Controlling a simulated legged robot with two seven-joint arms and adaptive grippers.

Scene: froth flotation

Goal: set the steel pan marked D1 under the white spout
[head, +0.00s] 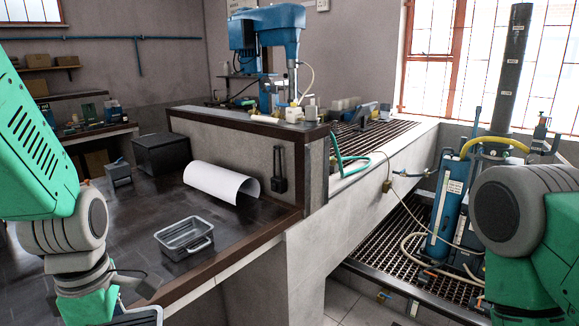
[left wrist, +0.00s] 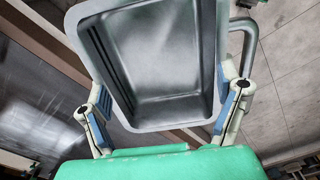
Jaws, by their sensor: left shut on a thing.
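A steel pan (left wrist: 160,60) with a bar handle fills the left wrist view. My left gripper (left wrist: 163,88) is shut on it, one finger on each side. No marking can be read on it. In the head view my left arm comes down at the lower left; the held pan is not clearly seen there. Another steel pan (head: 183,238) with a handle sits on the dark bench, apart from my arm. The blue flotation machine (head: 270,40) stands at the back, with a small white part (head: 294,114) low at its front; I cannot tell if this is the spout. My right gripper is out of view.
A rolled white sheet (head: 222,183), a dark box (head: 162,153) and a small grey container (head: 118,173) stand on the bench (head: 120,225). A low wall (head: 245,150) separates it from the grating (head: 375,135). Blue equipment with hoses (head: 445,210) stands at right.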

